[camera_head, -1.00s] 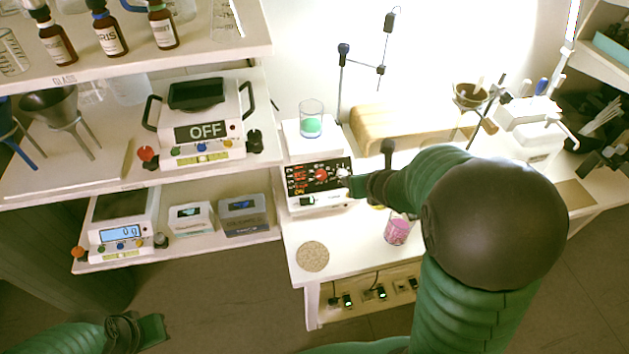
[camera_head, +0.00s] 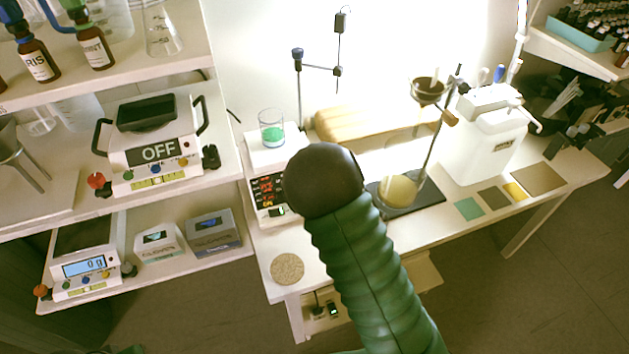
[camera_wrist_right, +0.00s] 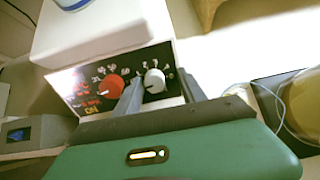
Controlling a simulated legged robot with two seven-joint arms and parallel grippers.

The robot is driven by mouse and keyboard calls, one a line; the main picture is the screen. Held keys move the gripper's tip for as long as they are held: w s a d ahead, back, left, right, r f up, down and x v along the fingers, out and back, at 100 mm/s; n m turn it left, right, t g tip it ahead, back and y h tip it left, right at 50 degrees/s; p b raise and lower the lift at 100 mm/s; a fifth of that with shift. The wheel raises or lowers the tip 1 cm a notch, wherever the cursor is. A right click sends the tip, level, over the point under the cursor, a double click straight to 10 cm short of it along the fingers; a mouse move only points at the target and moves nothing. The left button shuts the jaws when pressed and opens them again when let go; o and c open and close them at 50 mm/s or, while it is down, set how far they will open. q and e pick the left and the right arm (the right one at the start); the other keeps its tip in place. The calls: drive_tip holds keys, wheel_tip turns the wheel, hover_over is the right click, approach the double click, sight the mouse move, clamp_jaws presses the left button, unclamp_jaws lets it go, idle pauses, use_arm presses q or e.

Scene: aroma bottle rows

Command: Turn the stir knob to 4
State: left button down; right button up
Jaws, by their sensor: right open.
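The hotplate stirrer (camera_head: 262,196) stands on the bench, its front partly hidden behind my right arm. A beaker with green contents (camera_head: 272,130) is on top. In the right wrist view its black panel (camera_wrist_right: 88,98) shows a red knob (camera_wrist_right: 111,87) and a white knob (camera_wrist_right: 154,79) with small numbers around it. Which knob is for stirring is not legible. My right gripper (camera_wrist_right: 160,93) is open, one finger on each side of the white knob; contact is unclear. The head view hides this gripper. My left gripper is out of view.
A shelf on the left holds a balance reading OFF (camera_head: 152,158). A cork disc (camera_head: 287,268) lies on the front of the bench. A flask with yellow contents (camera_head: 398,190) and a white container (camera_head: 490,140) stand to the right.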

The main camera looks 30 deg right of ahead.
drive_tip(key=shift+w+a+r, duration=0.1)
drive_tip(key=shift+a+r, duration=0.05)
drive_tip(key=shift+a, duration=0.45)
drive_tip(key=c, duration=0.6)
drive_tip(key=shift+c, duration=2.1)
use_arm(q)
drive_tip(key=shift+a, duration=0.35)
use_arm(e)
drive_tip(key=shift+d, duration=0.25)
clamp_jaws()
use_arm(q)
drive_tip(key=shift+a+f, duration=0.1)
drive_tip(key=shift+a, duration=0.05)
use_arm(e)
drive_tip(key=shift+a, duration=0.1)
